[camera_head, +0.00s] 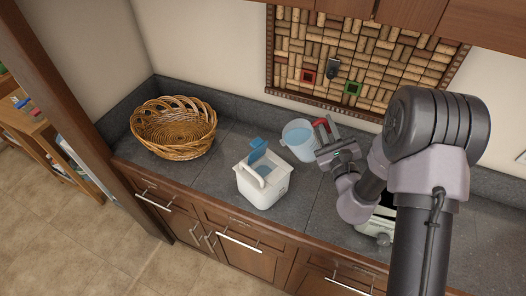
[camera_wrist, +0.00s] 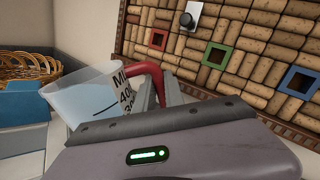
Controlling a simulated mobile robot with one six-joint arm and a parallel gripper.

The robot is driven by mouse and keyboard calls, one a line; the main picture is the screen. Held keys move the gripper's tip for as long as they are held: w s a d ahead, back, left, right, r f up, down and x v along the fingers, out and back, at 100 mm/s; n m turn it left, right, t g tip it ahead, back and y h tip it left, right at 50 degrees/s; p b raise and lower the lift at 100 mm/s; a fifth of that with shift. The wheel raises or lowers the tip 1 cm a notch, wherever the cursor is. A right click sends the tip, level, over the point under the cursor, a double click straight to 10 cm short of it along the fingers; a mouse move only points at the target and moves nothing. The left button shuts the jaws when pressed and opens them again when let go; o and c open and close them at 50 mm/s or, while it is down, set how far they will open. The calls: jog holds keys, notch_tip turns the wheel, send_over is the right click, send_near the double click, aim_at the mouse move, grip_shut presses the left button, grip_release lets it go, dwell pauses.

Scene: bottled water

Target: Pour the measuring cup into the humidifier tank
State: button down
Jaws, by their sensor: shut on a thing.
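The measuring cup (camera_head: 298,141) is a clear bluish cup with a red handle and black markings. In the wrist view the cup (camera_wrist: 82,97) looks slightly tilted, with its mouth toward the upper left. My gripper (camera_head: 322,136) is shut on its red handle (camera_wrist: 152,76), to the right of the cup. In the head view, the white humidifier tank (camera_head: 264,185) stands on the counter, left of and nearer than the cup. Its blue lid (camera_head: 257,149) stands up, and a white handle crosses its top. I cannot tell the water level in the tank.
A wicker basket (camera_head: 174,127) sits on the grey counter (camera_head: 215,172) to the left. A cork board (camera_head: 362,58) hangs on the wall behind the cup. A pale appliance (camera_head: 376,226), partly hidden by my arm, stands at the right.

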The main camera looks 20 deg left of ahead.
aim_at(321, 122)
jog(key=shift+s+a+r+n, duration=0.2)
jog(key=shift+a+r+n, duration=0.1)
jog(key=shift+r, duration=0.05)
jog(key=shift+s+a+r+n, duration=0.35)
jog(key=shift+a+r+n, duration=0.1)
jog(key=shift+r+n, duration=0.2)
jog(key=shift+s+a+r, duration=0.15)
jog(key=shift+s+a+r+n+y, duration=0.25)
jog(key=shift+a+r+n, duration=0.05)
jog(key=shift+r+n, duration=0.35)
jog(key=shift+s+a+r+n+y, duration=0.2)
jog(key=shift+s+a+r+n, duration=0.15)
jog(key=shift+r+n, duration=0.3)
jog(key=shift+s+a+r+n+y, duration=0.2)
jog(key=shift+a+r+n+y, duration=0.1)
jog(key=shift+r+n, duration=0.35)
dwell(2.1)
jog(key=shift+s+a+r+n+y, duration=0.2)
jog(key=shift+a+r+n, duration=0.15)
jog(key=shift+n, duration=0.2)
jog(key=shift+s+a+r+n+y, duration=0.1)
jog(key=shift+s+a+r+n, duration=0.15)
jog(key=shift+n, duration=0.3)
dwell(1.3)
